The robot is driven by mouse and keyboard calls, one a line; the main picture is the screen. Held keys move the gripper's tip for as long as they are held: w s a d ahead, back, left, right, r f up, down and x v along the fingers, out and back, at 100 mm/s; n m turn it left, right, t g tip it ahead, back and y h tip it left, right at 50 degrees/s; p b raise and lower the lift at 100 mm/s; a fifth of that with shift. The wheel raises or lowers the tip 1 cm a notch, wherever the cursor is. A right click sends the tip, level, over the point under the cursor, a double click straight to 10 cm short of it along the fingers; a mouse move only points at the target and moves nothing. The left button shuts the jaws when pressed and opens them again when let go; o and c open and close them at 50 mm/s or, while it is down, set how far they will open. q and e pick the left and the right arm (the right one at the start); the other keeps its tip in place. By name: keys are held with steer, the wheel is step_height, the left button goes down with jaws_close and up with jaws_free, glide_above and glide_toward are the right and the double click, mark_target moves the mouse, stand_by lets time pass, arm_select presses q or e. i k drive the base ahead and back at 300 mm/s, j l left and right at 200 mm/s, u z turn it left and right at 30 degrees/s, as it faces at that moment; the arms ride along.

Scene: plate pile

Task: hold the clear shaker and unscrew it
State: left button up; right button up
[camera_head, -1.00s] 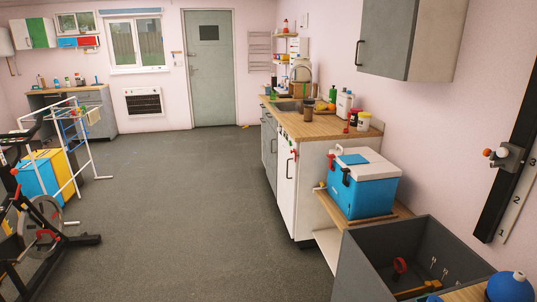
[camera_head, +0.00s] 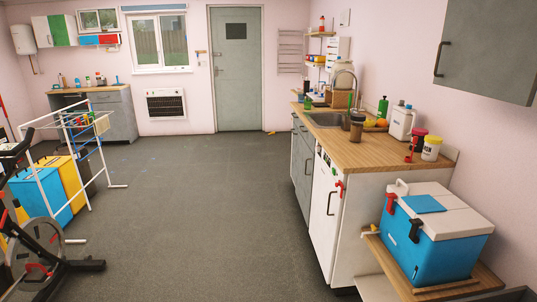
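I cannot make out a clear shaker with certainty. A dark, brownish see-through cup or shaker (camera_head: 357,127) stands upright on the wooden counter (camera_head: 370,155), by the near edge of the sink. Neither of my grippers is in view.
The sink (camera_head: 328,119) is set in the counter, with a white canister (camera_head: 400,122) and green bottle (camera_head: 382,107) near the wall. A blue cooler box (camera_head: 435,235) stands on a low shelf at right. A drying rack and exercise bike stand left. The middle floor (camera_head: 200,200) is clear.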

mark_target(357, 128)
steer(key=i, duration=1.35)
steer(key=i+j+z, duration=0.15)
steer(key=i+z, duration=0.2)
steer(key=i, duration=0.15)
steer(key=i+j+z, duration=0.3)
steer(key=i, duration=0.15)
steer(key=i+j+z, duration=0.25)
steer(key=z, duration=0.15)
steer(key=i+j+z, duration=0.3)
steer(key=z, duration=0.15)
steer(key=i+j, duration=0.05)
